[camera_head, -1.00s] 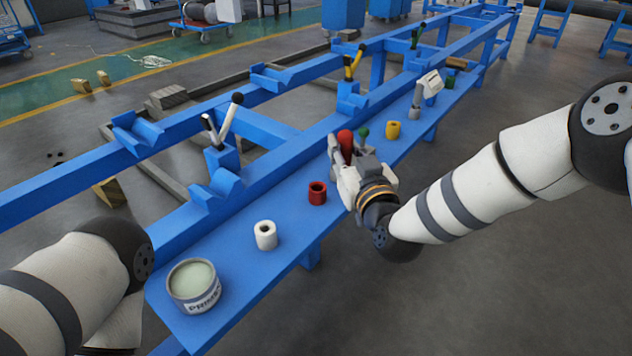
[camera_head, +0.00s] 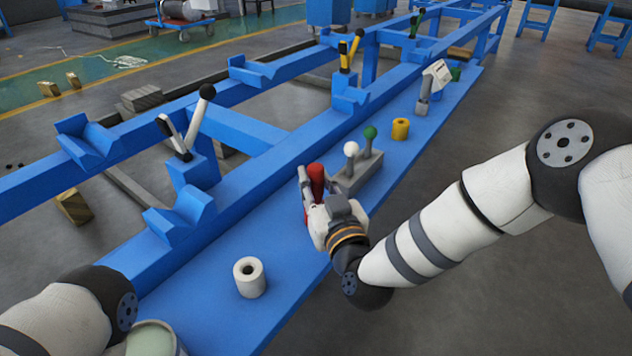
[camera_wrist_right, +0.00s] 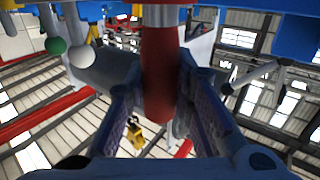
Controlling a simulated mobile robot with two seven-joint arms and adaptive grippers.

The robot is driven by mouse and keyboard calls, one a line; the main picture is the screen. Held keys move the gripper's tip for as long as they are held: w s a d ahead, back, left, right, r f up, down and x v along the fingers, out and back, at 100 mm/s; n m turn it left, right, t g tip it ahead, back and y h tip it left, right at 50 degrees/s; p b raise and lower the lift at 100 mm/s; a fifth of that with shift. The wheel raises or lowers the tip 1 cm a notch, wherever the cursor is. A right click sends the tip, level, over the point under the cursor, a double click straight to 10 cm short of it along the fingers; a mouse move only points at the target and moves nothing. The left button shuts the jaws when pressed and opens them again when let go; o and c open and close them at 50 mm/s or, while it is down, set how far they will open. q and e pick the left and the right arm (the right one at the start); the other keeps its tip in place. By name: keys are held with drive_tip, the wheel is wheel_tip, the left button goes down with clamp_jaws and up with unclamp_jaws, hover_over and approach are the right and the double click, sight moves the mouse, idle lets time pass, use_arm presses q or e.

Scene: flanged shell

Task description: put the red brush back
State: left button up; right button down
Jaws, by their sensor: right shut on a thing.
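The red brush (camera_head: 316,180) shows as a rounded red handle standing up between the fingers of my right gripper (camera_head: 308,187). In the right wrist view its red handle (camera_wrist_right: 160,75) is between the two fingers, which are shut on it. The brush's lower end is hidden in the head view. A sliver of a red cup (camera_head: 306,214) shows beside the gripper, the rest hidden behind it. I cannot tell whether the brush is inside or above this cup. My left gripper is out of view; only the left arm shows.
A grey block (camera_head: 360,172) holding white and green knobbed handles stands close behind my right gripper. A white cup (camera_head: 249,278), a yellow cup (camera_head: 400,129) and a grey-white tool (camera_head: 430,85) stand along the blue shelf (camera_head: 290,300). A can (camera_head: 152,341) is at bottom left.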

drive_tip(key=shift+f, duration=0.15)
drive_tip(key=c, duration=1.4)
unclamp_jaws()
drive_tip(key=shift+s+r, duration=0.2)
drive_tip(key=p+v, duration=0.1)
drive_tip(key=v, duration=1)
drive_tip(key=shift+s+p, duration=0.25)
drive_tip(key=shift+p, duration=0.15)
drive_tip(key=shift+d, duration=0.15)
